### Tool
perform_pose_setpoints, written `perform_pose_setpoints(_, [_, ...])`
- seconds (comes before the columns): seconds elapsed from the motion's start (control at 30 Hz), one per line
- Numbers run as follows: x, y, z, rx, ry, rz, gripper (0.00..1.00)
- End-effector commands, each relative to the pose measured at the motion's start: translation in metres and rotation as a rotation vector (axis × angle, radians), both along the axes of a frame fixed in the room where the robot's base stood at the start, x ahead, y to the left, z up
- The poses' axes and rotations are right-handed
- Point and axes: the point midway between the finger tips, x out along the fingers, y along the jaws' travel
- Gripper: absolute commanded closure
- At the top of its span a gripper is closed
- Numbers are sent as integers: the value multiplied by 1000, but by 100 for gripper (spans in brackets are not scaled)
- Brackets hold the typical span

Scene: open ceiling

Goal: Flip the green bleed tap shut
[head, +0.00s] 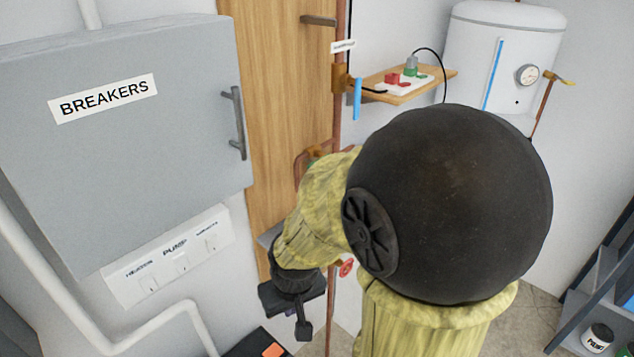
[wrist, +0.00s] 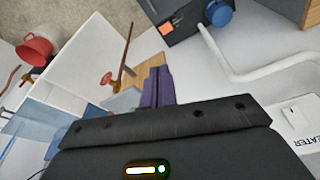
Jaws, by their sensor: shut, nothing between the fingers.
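I cannot make out a green bleed tap in either view; my arm covers much of the middle of the head view. A copper pipe (head: 338,60) runs down beside the wooden door, with a blue lever (head: 357,98) hanging on it. Lower down is a red handwheel (head: 346,267), partly behind my arm. A red handwheel on a copper pipe also shows in the wrist view (wrist: 106,79). My gripper (head: 303,328) points down below the switches, right of them. Its fingers show together and empty in the wrist view (wrist: 158,86).
A grey breaker box (head: 120,130) and a switch panel (head: 168,258) are on the left wall. A white tank (head: 503,55) stands at the back right.

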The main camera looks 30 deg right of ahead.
Motion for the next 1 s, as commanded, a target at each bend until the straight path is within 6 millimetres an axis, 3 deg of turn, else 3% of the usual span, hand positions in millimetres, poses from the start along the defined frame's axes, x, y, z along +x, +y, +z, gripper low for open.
perform_pose_setpoints(0.27, [0,-1,-3,-7,18,11,100])
perform_pose_setpoints(0.47, [-7,-12,-31,-84,189,112,100])
perform_pose_setpoints(0.73, [-22,-65,-75,-369,616,353,100])
perform_pose_setpoints(0.87, [-19,-97,-80,-557,821,458,100])
perform_pose_setpoints(1.0, [-5,-129,-74,-796,1030,554,100])
